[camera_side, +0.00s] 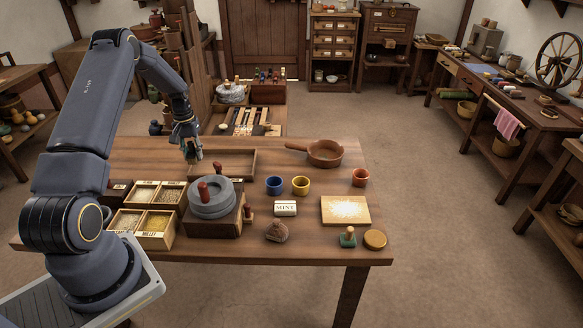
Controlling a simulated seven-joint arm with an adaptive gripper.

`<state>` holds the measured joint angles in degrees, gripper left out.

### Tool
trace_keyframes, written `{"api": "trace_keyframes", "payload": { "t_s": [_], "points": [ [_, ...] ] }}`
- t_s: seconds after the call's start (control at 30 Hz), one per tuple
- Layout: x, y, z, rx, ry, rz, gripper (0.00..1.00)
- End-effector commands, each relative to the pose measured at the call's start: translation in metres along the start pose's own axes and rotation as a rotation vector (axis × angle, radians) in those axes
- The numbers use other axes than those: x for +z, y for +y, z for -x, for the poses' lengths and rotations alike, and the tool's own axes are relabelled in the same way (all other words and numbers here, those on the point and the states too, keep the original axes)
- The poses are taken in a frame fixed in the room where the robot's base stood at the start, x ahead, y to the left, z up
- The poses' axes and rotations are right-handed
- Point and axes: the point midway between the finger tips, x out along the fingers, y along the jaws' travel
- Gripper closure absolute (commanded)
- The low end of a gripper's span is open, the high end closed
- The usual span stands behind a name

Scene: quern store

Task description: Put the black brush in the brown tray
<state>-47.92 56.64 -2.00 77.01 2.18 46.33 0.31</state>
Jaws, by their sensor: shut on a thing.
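The brown tray (238,176) is a shallow wooden box at the back left of the table, behind the stone quern. My gripper (191,156) points down at the tray's left end and overlaps it in the picture. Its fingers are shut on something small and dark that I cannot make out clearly. The black brush is not plainly visible elsewhere on the table, and the held thing may be it. I cannot tell how high the gripper is above the tray floor.
The quern (212,203) stands in front of the tray, with grain boxes (155,228) to its left. A brown pan (325,153), a blue cup (274,185) and a yellow cup (301,185) stand to the right. A flour-dusted board (345,210) lies front right. The table between the pan and tray is clear.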

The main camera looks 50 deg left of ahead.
Motion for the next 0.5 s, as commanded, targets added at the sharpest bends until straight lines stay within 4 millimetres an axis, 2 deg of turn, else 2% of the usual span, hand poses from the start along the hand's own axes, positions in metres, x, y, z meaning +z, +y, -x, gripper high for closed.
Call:
{"api": "trace_keyframes", "payload": {
  "t_s": [0.1,0.23,0.33,0.5],
  "points": [
    [-0.024,0.003,-0.017,0.000,-0.003,-0.001,1.00],
    [-0.044,0.005,-0.042,0.001,-0.002,0.000,1.00],
    [-0.054,0.006,-0.053,0.001,-0.001,0.000,1.00],
    [-0.062,0.007,-0.060,0.000,0.000,-0.001,1.00]
  ]
}}
